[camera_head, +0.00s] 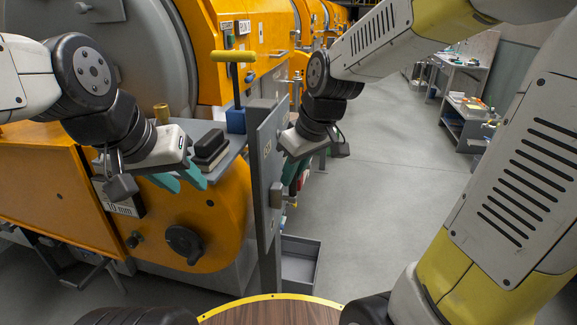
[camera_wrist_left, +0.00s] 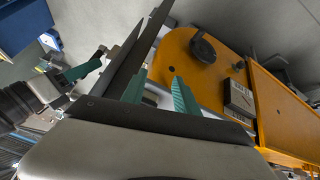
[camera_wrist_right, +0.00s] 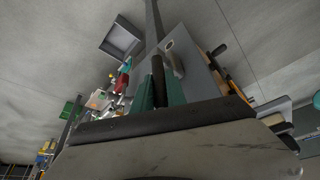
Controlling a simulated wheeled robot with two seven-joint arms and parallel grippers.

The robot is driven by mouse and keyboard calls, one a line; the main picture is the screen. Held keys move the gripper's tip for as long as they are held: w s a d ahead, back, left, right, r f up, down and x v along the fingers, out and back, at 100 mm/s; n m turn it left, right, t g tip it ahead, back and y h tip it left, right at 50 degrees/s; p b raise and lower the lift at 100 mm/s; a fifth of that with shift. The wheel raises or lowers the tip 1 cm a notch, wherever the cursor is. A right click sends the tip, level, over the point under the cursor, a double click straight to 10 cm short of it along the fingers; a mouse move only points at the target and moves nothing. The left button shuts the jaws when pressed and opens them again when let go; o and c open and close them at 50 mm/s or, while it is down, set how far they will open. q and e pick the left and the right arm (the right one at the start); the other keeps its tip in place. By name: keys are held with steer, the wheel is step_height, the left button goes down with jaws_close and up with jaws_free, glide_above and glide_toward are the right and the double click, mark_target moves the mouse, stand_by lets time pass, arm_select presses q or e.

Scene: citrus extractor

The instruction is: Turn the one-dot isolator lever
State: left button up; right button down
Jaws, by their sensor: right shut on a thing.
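A grey upright panel (camera_head: 265,165) stands on a post in the middle of the head view, nearly edge-on. My right gripper (camera_head: 291,176) is at its far right side, partly hidden by the panel. In the right wrist view its green fingers (camera_wrist_right: 160,92) are shut on a dark cylindrical lever (camera_wrist_right: 157,70) beside the panel (camera_wrist_right: 200,78). I cannot make out dots on this lever. My left gripper (camera_head: 180,179) is left of the panel, in front of the orange machine, with fingers apart and empty; they also show in the left wrist view (camera_wrist_left: 160,92).
A yellow T-handle (camera_head: 233,57) rises from a blue block (camera_head: 236,121) behind the panel. A black block (camera_head: 210,147) lies on a grey shelf. A black knob (camera_head: 184,243) is on the orange housing. A grey bin (camera_head: 300,265) is on the floor.

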steer(key=shift+w+d+f+g+y, duration=0.1)
steer(key=shift+w+d+g+y, duration=0.1)
steer(key=shift+w+g, duration=0.3)
steer(key=shift+w+d+g+y, duration=0.1)
steer(key=shift+w+g+y, duration=0.15)
steer(key=shift+g, duration=0.45)
steer(key=c, duration=1.3)
jaws_free()
steer(key=shift+c, duration=0.2)
steer(key=v, duration=0.7)
steer(key=shift+r, duration=0.45)
steer(key=shift+d, duration=0.1)
